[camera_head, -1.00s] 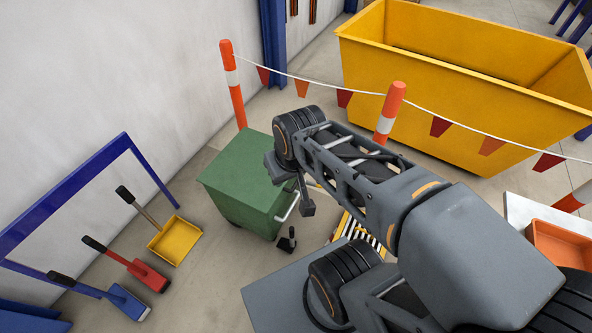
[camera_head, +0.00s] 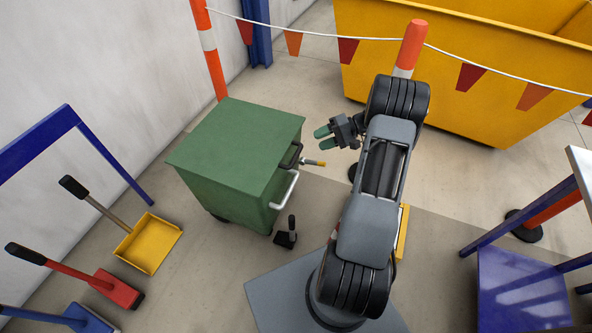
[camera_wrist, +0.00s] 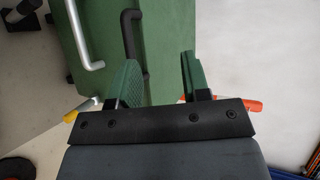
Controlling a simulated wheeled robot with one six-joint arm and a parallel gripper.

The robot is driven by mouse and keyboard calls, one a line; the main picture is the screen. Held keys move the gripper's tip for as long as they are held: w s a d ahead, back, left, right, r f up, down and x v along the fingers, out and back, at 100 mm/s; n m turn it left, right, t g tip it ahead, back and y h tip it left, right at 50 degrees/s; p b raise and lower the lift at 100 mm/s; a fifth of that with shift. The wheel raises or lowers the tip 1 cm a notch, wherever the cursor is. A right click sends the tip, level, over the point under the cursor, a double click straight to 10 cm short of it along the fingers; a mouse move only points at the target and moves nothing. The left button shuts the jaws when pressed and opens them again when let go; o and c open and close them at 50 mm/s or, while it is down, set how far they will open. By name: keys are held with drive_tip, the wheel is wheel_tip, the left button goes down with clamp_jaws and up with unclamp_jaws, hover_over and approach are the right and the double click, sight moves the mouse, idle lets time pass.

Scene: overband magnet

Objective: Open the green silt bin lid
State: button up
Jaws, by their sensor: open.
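The green silt bin (camera_head: 232,195) stands left of my arm in the head view, with its flat green lid (camera_head: 235,140) down. A silver bar handle (camera_head: 287,192) and a dark handle (camera_head: 293,155) are on its side facing my arm. The wrist view also shows the silver handle (camera_wrist: 84,38) and the dark handle (camera_wrist: 131,36) against the green bin (camera_wrist: 165,25). My gripper (camera_head: 320,138) is open and empty, its green fingers pointing toward the bin, apart from it. In the wrist view, my gripper (camera_wrist: 160,58) has the dark handle beyond its left finger.
A yellow-tipped lever (camera_head: 315,163) sticks out near the dark handle. A small black pedal-like part (camera_head: 286,236) is on the floor by the bin. A yellow skip (camera_head: 470,85) stands behind an orange-white post (camera_head: 411,48) and flag line. A blue-legged table (camera_head: 520,285) is at right.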

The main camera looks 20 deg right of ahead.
sight(296, 155)
drive_tip(key=d+f+m+t+y+b, duration=0.1)
drive_tip(key=d+f+t+b, duration=0.25)
drive_tip(key=f, duration=0.55)
drive_tip(key=x, duration=0.6)
drive_tip(key=b+x, duration=0.1)
drive_tip(key=x, duration=0.5)
drive_tip(key=shift+w+a+r+b, duration=0.1)
drive_tip(key=shift+r+b, duration=0.1)
drive_tip(key=shift+b, duration=0.1)
clamp_jaws()
